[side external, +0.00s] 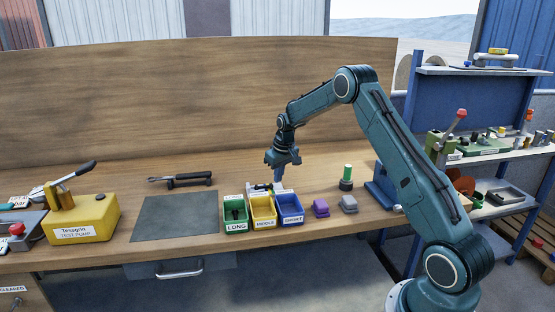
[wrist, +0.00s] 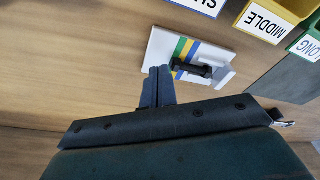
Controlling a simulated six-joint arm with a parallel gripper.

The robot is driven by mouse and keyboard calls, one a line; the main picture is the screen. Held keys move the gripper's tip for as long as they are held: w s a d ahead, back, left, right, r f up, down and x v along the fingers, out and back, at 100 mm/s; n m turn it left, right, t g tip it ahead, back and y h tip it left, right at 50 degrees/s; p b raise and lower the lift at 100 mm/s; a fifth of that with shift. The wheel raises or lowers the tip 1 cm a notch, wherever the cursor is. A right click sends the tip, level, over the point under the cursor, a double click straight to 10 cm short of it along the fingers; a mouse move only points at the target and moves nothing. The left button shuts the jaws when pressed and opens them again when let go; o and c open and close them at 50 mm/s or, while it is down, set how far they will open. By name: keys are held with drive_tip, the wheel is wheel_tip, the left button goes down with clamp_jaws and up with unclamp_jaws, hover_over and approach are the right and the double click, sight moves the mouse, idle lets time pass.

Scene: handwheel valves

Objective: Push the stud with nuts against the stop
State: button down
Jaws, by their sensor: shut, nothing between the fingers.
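A black stud with nuts (wrist: 192,69) lies on a white gauge plate (wrist: 217,53) with blue, green and yellow stripes, in the wrist view. The stud lies across the stripes, its right end near the plate's right edge. A pale face along that edge may be the stop; I cannot tell for sure. My gripper (wrist: 160,70) is shut and empty, its fingertips just left of the stud's left end; I cannot tell whether they touch. In the side view my gripper (side external: 278,180) points down behind the bins, and the stud is too small to make out.
Green LONG (side external: 236,226), yellow MIDDLE (side external: 264,222) and blue SHORT (side external: 290,218) bins stand close in front of the gripper. Purple (side external: 320,208) and grey (side external: 348,204) blocks and a green-topped part (side external: 347,178) are to the right. A dark mat (side external: 175,217) lies left.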

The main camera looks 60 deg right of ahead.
drive_tip(key=shift+f, duration=1.25)
drive_tip(key=shift+r, duration=0.3)
drive_tip(key=shift+w+a, duration=0.7)
idle(1.7)
drive_tip(key=shift+s+d, duration=0.3)
idle(0.6)
wheel_tip(320, 180, up, 7)
idle(1.2)
